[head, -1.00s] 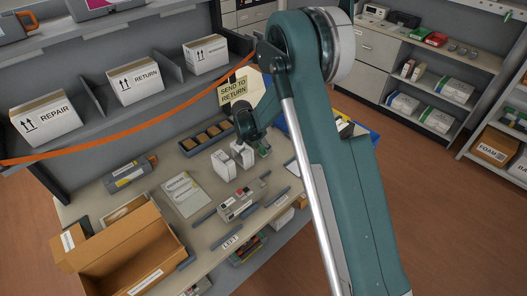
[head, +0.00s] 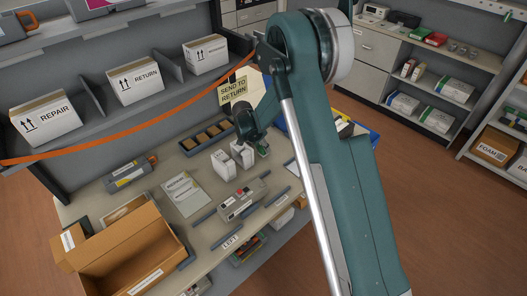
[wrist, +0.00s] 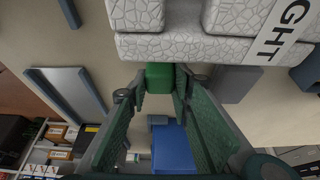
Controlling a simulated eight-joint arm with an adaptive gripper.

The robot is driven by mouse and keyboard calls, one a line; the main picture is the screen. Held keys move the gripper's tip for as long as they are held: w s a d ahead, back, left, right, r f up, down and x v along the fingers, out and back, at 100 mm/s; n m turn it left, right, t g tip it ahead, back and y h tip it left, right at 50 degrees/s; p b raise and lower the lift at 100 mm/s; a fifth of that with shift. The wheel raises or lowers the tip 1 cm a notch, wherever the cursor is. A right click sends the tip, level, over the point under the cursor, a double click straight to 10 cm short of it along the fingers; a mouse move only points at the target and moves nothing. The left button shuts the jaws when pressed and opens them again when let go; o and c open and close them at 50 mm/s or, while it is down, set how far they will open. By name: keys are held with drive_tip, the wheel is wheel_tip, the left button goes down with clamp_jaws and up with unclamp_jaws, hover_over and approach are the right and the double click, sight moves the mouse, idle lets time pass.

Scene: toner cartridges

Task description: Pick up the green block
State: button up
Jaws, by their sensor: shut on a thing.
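The green block (wrist: 159,76) is between the tips of my gripper (wrist: 160,84) in the wrist view, at the top centre. The green finger pads press on its two sides, and my gripper is shut on it. A white cracked-pattern package lies close past the block. In the head view my gripper (head: 262,148) is small and dark, low over the bench just right of two white packages. I cannot tell the block from the fingers there, nor whether it is clear of the bench.
Two white packages (head: 243,153) stand left of my gripper. An open cardboard box (head: 132,245) is at front left. An orange strap (head: 130,132) crosses the back shelf.

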drive_tip(key=shift+r, duration=0.15)
drive_tip(key=shift+r, duration=4.85)
drive_tip(key=shift+o, duration=1.2)
drive_tip(key=shift+c, duration=0.7)
